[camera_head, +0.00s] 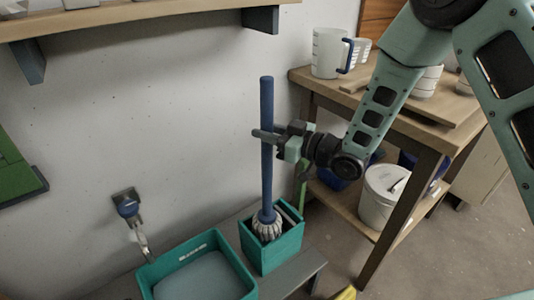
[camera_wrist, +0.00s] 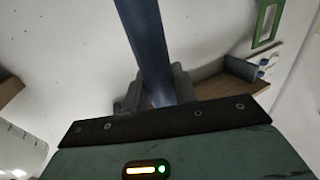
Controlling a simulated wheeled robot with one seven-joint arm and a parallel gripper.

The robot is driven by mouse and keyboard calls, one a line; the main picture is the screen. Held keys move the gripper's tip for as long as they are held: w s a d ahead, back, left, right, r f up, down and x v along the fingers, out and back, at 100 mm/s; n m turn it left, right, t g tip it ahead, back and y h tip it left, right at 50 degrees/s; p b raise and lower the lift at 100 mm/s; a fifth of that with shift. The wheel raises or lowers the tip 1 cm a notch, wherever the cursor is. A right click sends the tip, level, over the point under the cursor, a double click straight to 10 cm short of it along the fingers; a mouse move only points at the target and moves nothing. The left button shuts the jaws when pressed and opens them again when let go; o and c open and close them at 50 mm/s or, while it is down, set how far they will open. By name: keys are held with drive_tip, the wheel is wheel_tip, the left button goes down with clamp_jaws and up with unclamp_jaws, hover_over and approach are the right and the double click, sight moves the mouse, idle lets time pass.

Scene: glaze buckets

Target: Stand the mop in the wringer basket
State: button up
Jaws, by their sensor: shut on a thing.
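The mop has a blue handle (camera_head: 267,140) and a pale grey head (camera_head: 267,225). It stands nearly upright, with its head at the top of the green wringer basket (camera_head: 272,257), inside the rim as far as I can see. How deep the head sits, and whether it bears on the basket, I cannot tell. My gripper (camera_head: 268,138) is shut on the handle, at about its middle height. In the wrist view the handle (camera_wrist: 147,45) runs up from between the fingers (camera_wrist: 158,88).
A teal tub (camera_head: 195,272) stands left of the basket on a low grey bench (camera_head: 300,268). A wooden table (camera_head: 425,128) with mugs stands to the right, a white bucket (camera_head: 380,195) on its lower shelf. A wall shelf (camera_head: 140,15) hangs above. A brush (camera_head: 128,208) hangs on the wall.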

sight(267, 150)
drive_tip(key=shift+f, duration=2.75)
drive_tip(key=shift+f+b, duration=0.1)
drive_tip(key=shift+b, duration=0.2)
drive_tip(key=shift+f, duration=0.15)
drive_tip(key=o, duration=1)
drive_tip(key=shift+c, duration=0.2)
